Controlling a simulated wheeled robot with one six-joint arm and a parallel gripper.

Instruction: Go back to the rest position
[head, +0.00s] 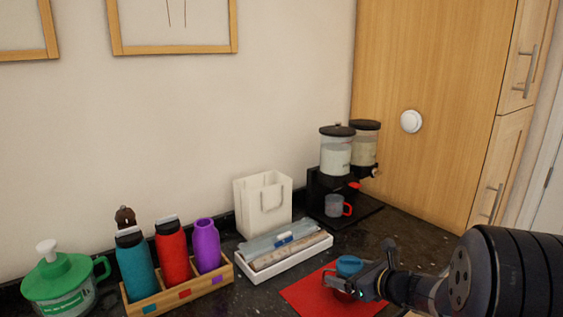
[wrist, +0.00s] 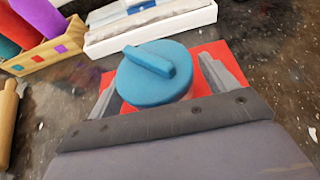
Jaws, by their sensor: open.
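My gripper (head: 362,278) is low over the red mat (head: 312,293) at the front right of the counter. In the wrist view my gripper (wrist: 160,80) is open, with one finger to each side of a round blue lid (wrist: 150,88). The lid has a raised bar across its top and sits over the red mat (wrist: 215,50). It also shows as a blue lid (head: 348,264) in the head view. I cannot tell whether the fingers touch it, and what is under it is hidden.
A wooden rack (head: 183,299) holds teal, red and purple bottles. A dispenser (head: 337,152) with a mug (head: 334,206) stands at the back. A green-lidded pot (head: 62,282) is far left.

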